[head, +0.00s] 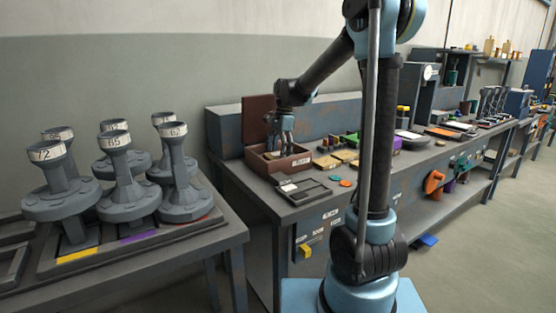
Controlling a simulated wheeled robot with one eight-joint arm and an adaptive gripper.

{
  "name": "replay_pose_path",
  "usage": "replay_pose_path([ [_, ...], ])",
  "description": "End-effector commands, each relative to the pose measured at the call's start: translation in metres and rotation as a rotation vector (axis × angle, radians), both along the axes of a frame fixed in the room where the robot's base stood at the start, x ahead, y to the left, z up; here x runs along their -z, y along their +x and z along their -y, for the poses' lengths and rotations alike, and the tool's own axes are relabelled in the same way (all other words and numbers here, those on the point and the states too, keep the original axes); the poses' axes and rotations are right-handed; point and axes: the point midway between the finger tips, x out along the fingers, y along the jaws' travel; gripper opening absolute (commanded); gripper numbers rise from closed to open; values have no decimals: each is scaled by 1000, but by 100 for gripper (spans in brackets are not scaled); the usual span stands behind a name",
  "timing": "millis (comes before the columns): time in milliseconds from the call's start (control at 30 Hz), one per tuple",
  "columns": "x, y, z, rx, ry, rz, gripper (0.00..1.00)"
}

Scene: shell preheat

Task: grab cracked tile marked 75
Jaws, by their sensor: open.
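My gripper (281,150) hangs fingers down over an open brown box (296,165) on the long bench. It is open. Its fingertips are at or just inside the box's opening. Small pale pieces (268,155) show low in the box beside the fingers, too small to read. I cannot make out a tile marked 75 or a crack on any piece. The box's raised brown lid (257,118) stands behind the gripper, to its left. The front wall and the fingers hide part of the inside.
A dark tray (304,191) and orange discs (345,183) lie in front of the box. Colored blocks (345,154) sit to its right. Several grey flanged pieces with numbered tops (117,180) stand on the left table. My own arm crosses the middle of the view.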

Motion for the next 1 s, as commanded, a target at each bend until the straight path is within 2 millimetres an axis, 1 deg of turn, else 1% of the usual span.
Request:
replay_pose_path([
  [233,2,0,0,0,0,0,88],
  [267,2,0,0,0,0,0,84],
  [300,2,0,0,0,0,0,75],
  [367,2,0,0,0,0,0,61],
  [400,2,0,0,0,0,0,52],
  [500,2,0,0,0,0,0,32],
  [833,-1,0,0,0,0,0,32],
  [933,-9,0,0,0,0,0,32],
  [1000,-18,-1,0,0,0,0,32],
])
